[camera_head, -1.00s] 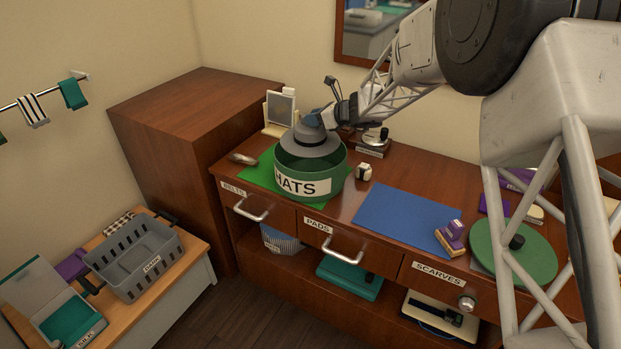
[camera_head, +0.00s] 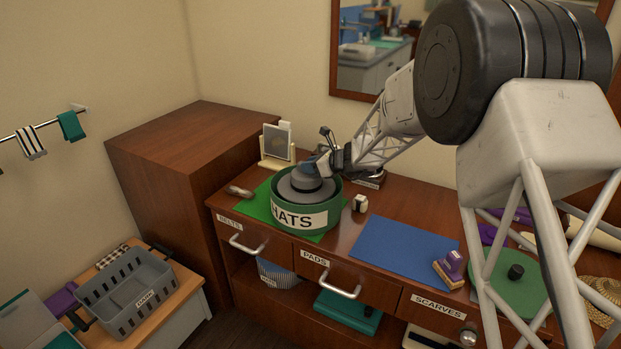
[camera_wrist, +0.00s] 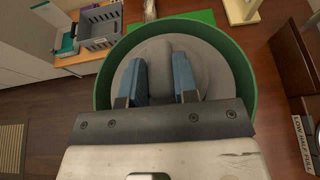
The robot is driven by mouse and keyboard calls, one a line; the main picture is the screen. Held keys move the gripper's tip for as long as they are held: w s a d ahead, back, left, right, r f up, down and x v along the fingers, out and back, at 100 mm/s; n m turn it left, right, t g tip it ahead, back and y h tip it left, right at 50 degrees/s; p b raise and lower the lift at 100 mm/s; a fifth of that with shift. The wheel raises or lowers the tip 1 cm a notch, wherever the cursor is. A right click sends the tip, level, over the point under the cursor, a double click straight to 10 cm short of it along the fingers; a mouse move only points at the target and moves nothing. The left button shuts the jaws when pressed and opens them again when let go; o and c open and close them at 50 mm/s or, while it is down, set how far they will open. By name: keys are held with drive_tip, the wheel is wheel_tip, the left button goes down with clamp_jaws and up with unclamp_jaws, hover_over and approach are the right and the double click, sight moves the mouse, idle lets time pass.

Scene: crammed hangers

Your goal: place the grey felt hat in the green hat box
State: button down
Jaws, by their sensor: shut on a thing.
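The green hat box (camera_head: 325,218), labelled HATS, stands open on the dresser top on a green mat. The grey felt hat (camera_head: 301,191) is inside the box's rim, its brim lying within the round wall. My gripper (camera_head: 318,165) reaches down from the right and is shut on the hat's crown. In the wrist view, the two blue fingers (camera_wrist: 162,80) press on either side of the grey crown (camera_wrist: 157,55). The green box wall (camera_wrist: 243,75) surrounds the brim there. Whether the hat rests on the box floor is hidden.
A round green lid (camera_head: 500,290) with a black knob lies at the right of the dresser. A blue mat (camera_head: 405,246), a purple-handled stamp (camera_head: 450,268) and a small white item (camera_head: 360,203) are nearby. A framed stand (camera_head: 277,146) is behind the box.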

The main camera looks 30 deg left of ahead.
sight(311, 177)
drive_tip(key=shift+f, duration=2.35)
drive_tip(key=shift+f, duration=0.55)
drive_tip(key=c, duration=0.9)
unclamp_jaws()
drive_tip(key=shift+r, duration=0.4)
drive_tip(key=shift+d+r, duration=0.15)
drive_tip(key=shift+r, duration=0.1)
drive_tip(key=v, duration=1.1)
drive_tip(key=shift+s+d+r, duration=0.1)
drive_tip(key=shift+d+r, duration=0.05)
drive_tip(key=shift+d, duration=0.15)
